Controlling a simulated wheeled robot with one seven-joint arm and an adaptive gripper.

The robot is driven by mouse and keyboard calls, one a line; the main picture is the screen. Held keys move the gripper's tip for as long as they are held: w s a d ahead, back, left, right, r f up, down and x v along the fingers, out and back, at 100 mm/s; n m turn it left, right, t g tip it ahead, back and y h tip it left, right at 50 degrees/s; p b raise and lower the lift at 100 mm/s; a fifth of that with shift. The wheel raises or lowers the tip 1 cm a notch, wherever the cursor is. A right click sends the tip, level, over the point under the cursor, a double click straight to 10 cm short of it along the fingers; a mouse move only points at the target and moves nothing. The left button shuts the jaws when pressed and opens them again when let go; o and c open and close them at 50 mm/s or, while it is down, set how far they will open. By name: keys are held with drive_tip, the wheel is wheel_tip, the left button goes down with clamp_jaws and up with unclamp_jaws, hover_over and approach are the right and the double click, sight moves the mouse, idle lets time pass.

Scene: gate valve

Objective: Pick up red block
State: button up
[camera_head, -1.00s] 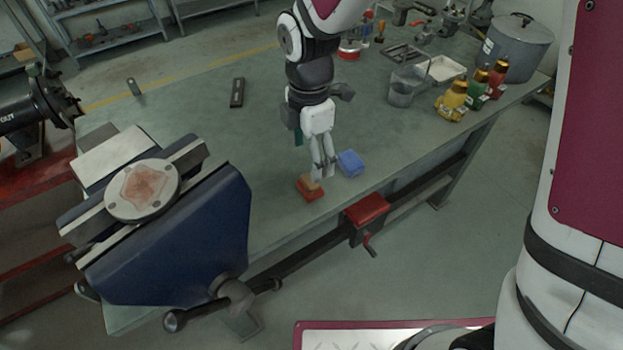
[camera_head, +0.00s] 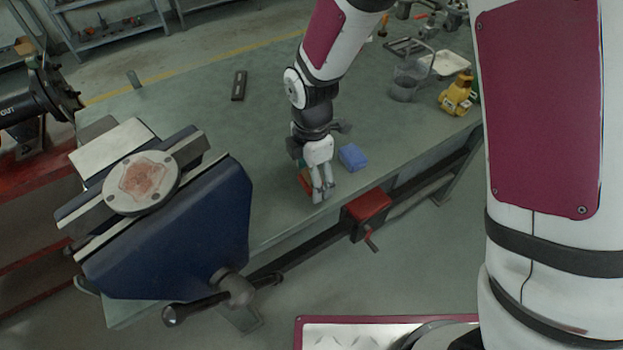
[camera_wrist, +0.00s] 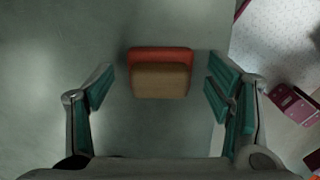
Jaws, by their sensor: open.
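The red block (camera_wrist: 160,54) lies on the green-grey workbench (camera_head: 225,120) near its front edge. In the wrist view a tan block (camera_wrist: 160,80) covers much of it, leaving a red strip showing along the far side. In the head view only a small part of the red block (camera_head: 306,180) shows behind my gripper (camera_head: 321,199). My gripper is open. In the wrist view its teal-padded fingers (camera_wrist: 160,90) stand apart on the left and right of the two blocks, with gaps on both sides. A blue block (camera_head: 352,157) sits just to the right.
A large blue vise (camera_head: 185,245) with a round flange (camera_head: 142,184) stands at the left.

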drive_tip(key=c, duration=1.3)
wheel_tip(320, 180, up, 10)
drive_tip(key=shift+r+p, duration=0.1)
drive_tip(key=shift+p, duration=0.3)
